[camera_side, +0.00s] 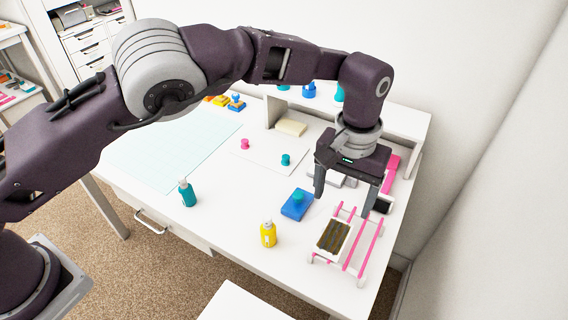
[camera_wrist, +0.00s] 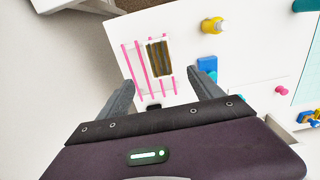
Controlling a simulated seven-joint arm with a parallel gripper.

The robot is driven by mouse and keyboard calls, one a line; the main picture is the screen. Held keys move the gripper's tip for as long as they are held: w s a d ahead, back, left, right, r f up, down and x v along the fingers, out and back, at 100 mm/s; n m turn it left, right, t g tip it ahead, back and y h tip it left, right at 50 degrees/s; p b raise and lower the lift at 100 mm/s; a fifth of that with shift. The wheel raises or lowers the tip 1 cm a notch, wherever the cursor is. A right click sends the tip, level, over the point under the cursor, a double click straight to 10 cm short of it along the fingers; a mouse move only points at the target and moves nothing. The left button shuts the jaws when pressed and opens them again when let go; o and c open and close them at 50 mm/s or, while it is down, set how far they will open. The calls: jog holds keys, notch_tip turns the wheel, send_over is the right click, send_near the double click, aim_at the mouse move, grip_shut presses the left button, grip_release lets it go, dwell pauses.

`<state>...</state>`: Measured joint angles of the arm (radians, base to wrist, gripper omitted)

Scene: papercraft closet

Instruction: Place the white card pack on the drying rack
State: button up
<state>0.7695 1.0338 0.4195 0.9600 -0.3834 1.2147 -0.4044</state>
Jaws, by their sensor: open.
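The white card pack (camera_side: 348,230) has a dark face with golden stripes and lies on the left part of the drying rack, which has pink rods (camera_side: 361,252) and white ends. In the wrist view the pack (camera_wrist: 160,58) also shows over the rods of the rack (camera_wrist: 138,68), ahead of the fingers. My gripper (camera_side: 343,203) is open and empty, fingers pointing down. It is above the far end of the rack, apart from the pack. One finger hides a little of the rack's far side in the side view.
A blue pad with a teal-knobbed stamp (camera_side: 297,205) and a yellow bottle (camera_side: 268,234) stand left of the rack. A teal bottle (camera_side: 187,194) is farther left. A white shelf (camera_side: 400,118) stands behind my gripper, with a pink item (camera_side: 392,172) near it.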

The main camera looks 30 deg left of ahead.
jog(key=s+a+r+n+t+h, duration=0.1)
jog(key=s+a+r, duration=0.1)
jog(key=a+r, duration=0.65)
jog(key=s+a+r+t+h, duration=0.1)
jog(key=s+a+r, duration=0.1)
jog(key=a+r, duration=0.7)
jog(key=s+a+r+t, duration=0.1)
jog(key=s+a+r, duration=0.2)
jog(key=s+a, duration=0.35)
jog(key=s+a+r+t, duration=0.1)
jog(key=s+a+r, duration=0.15)
jog(key=s, duration=0.75)
jog(key=s+a+f+m+t+y, duration=0.1)
jog(key=s+a+f+y, duration=0.1)
jog(key=s, duration=0.5)
notch_tip(320, 180, down, 2)
jog(key=shift+a+f+t, duration=0.2)
jog(key=shift+a+t, duration=0.1)
jog(key=shift+a, duration=0.5)
